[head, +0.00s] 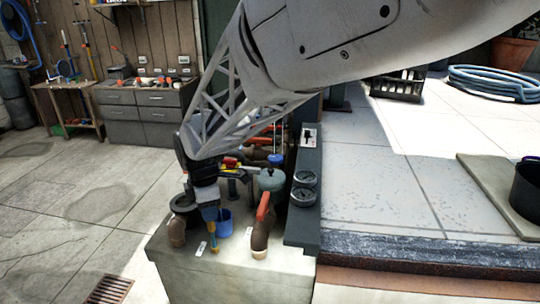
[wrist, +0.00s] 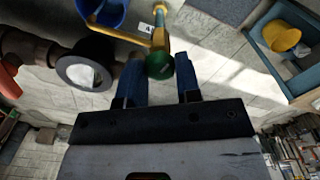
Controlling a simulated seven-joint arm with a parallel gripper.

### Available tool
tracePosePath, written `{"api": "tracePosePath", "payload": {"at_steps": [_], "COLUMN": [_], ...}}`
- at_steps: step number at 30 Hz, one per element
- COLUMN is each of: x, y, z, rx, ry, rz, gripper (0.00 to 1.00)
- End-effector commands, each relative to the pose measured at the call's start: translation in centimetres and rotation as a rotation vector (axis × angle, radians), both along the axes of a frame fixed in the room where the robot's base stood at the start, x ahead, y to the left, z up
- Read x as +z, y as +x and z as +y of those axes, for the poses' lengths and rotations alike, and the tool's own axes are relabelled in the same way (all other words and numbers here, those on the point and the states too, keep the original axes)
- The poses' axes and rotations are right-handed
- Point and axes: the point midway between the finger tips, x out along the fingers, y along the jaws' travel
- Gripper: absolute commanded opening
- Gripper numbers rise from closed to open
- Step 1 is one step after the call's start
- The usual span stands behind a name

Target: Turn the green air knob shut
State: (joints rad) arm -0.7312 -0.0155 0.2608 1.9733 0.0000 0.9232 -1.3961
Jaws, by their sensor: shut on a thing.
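The green air knob (wrist: 160,66) sits on the end of a brass stem (wrist: 159,38) in the wrist view. My gripper (wrist: 156,63) has its two blue fingers on either side of the knob and is shut on it. In the head view my gripper (head: 210,213) points down at the front of the concrete block. The knob itself is hidden by the gripper in the head view.
A blue cup (head: 223,223) stands close right of my gripper. A brown pipe with a red lever (head: 263,207) rises further right. A pipe with a black collar (wrist: 86,66) is left of the fingers. Two gauges (head: 304,187) edge the concrete block (head: 215,272). Floor at left is open.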

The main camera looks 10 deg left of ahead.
Motion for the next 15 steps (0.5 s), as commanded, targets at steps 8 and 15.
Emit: {"api": "tracePosePath", "payload": {"at_steps": [8, 15], "x": [0.04, 0.04], "y": [0.02, 0.01], "z": [0.01, -0.01], "rx": [-0.262, -0.49], "ry": [0.001, 0.0], "rz": [-0.001, -0.001], "gripper": [0.08, 0.08]}}
